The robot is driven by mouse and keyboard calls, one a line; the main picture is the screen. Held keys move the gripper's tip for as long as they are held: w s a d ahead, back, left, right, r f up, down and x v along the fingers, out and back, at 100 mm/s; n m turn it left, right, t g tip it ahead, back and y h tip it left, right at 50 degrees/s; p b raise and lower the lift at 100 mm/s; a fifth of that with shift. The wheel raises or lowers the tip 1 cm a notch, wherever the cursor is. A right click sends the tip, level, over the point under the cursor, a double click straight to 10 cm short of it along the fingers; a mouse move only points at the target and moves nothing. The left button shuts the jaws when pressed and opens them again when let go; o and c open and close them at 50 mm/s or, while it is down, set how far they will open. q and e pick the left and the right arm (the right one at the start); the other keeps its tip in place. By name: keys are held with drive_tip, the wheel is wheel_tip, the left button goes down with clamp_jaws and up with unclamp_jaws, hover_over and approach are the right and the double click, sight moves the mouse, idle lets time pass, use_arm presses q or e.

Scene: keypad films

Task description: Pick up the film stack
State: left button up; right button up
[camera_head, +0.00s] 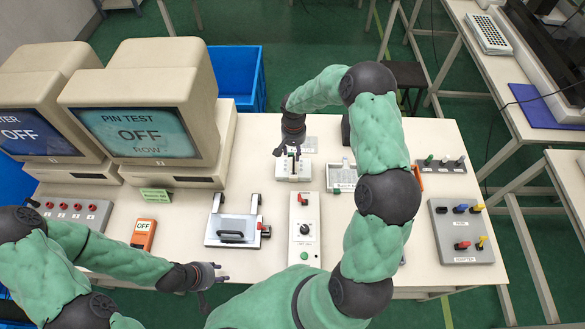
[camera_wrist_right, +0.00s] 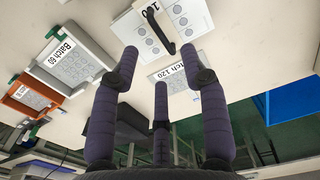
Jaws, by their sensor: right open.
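A pale keypad-printed stack with a black strap or handle (camera_head: 293,170) lies near the table's middle; it also shows at the top of the right wrist view (camera_wrist_right: 190,20). It looks like the film stack. Another printed pale piece labelled "120" (camera_wrist_right: 176,72) lies just behind it, partly hidden by my fingers; in the head view it is small (camera_head: 310,145). My right gripper (camera_head: 288,149) is open and empty above the strapped stack, with fingers spread in its wrist view (camera_wrist_right: 162,78). My left gripper (camera_head: 214,277) is open and empty at the front left edge.
A "Batch 60" tray (camera_wrist_right: 66,68) and an orange-edged tray (camera_wrist_right: 38,96) stand beside the stack. Two monitors (camera_head: 150,115) stand at left. A clamp fixture (camera_head: 236,228), a switch panel (camera_head: 303,228) and a plug board (camera_head: 462,230) take up the front.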

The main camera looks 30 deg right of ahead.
wheel_tip(320, 180, down, 2)
drive_tip(key=shift+w+f, duration=0.15)
drive_tip(key=shift+f, duration=0.05)
drive_tip(key=shift+d+f, duration=0.15)
drive_tip(key=shift+f, duration=1.15)
drive_tip(key=shift+d+f, duration=0.15)
drive_tip(key=shift+f, duration=1.1)
drive_tip(key=shift+c, duration=0.3)
clamp_jaws()
